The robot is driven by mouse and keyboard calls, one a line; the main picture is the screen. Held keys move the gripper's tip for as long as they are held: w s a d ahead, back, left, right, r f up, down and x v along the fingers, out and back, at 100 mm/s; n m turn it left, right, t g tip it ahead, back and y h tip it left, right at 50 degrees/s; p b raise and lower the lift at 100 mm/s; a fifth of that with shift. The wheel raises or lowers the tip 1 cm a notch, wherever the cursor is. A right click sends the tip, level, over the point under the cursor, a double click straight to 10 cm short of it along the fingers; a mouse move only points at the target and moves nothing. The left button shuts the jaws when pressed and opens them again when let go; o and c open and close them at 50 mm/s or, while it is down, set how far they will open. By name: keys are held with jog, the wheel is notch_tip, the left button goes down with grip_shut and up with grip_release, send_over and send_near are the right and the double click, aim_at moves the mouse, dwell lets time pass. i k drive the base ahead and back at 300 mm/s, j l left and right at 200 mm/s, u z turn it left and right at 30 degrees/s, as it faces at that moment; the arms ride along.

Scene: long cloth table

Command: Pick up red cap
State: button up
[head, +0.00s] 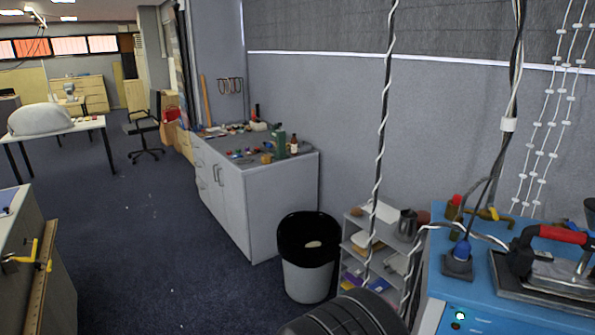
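No item stands out for certain as the red cap. A small red top (456,200) shows on a dark bottle-like thing at the back left of the blue bench (480,321), at the right of the head view. Small red bits (238,156) also lie among the clutter on the white cabinet (245,190); they are too small to identify. My gripper is not in view.
A black-rimmed bin (308,280) stands between the white cabinet and a small grey shelf unit (352,240). Cables hang over the blue bench, near a red-handled tool (562,234). A dark ribbed round shape (345,315) fills the bottom edge. Carpet (150,230) is clear at left.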

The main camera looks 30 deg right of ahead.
aim_at(456, 198)
jog(key=i+l+z, duration=0.1)
jog(key=i+z, duration=0.45)
jog(key=z, duration=0.25)
jog(key=i+z, duration=0.3)
jog(key=z, duration=0.15)
jog(key=i+j+z, duration=0.25)
jog(key=z, duration=0.15)
jog(key=i+j+z, duration=0.25)
jog(key=z, duration=0.15)
